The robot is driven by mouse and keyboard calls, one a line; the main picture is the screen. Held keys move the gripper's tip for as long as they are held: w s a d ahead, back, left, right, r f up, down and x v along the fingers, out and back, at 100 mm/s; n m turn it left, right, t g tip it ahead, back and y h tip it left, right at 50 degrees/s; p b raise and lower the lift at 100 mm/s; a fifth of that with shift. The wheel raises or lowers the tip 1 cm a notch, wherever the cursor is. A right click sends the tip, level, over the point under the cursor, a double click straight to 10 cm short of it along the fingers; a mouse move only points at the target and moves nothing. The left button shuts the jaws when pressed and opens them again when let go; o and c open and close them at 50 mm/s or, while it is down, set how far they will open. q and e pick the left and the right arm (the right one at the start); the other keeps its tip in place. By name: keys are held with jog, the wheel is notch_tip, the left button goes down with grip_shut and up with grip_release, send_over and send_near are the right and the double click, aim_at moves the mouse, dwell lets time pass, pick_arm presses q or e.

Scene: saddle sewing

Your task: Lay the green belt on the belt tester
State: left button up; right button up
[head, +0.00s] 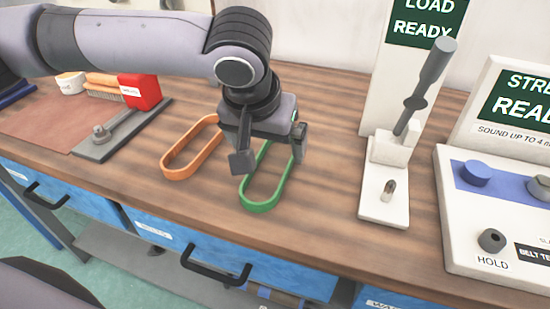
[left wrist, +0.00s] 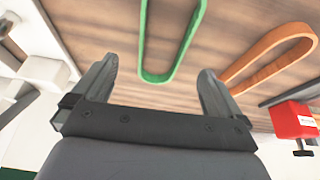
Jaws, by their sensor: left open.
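The green belt (head: 262,207), a long closed loop, lies on the wooden bench in the head view. It also shows in the left wrist view (left wrist: 157,78), its rounded end between the fingertips in the picture. My left gripper (head: 270,155) is open and above the belt, hiding part of its far section; I cannot tell whether it touches. In the left wrist view my left gripper (left wrist: 158,68) has nothing between its fingers that looks held. The belt tester (head: 480,215) is the white console at the right, with a blue strip and pegs, partly cut off. My right gripper is out of view.
An orange belt (head: 178,175) lies left of the green one. A white lever stand (head: 385,207) with a "LOAD READY" sign is between the green belt and tester. A red block (head: 141,92) and a grey plate are at the left. Blue drawers (head: 215,262) are below.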

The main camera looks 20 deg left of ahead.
aim_at(273, 169)
pick_arm(q)
jog(key=shift+x, duration=0.85)
jog(key=x, duration=0.4)
jog(key=shift+a+f, duration=0.1)
jog(key=shift+f, duration=0.1)
jog(key=c, duration=1.2)
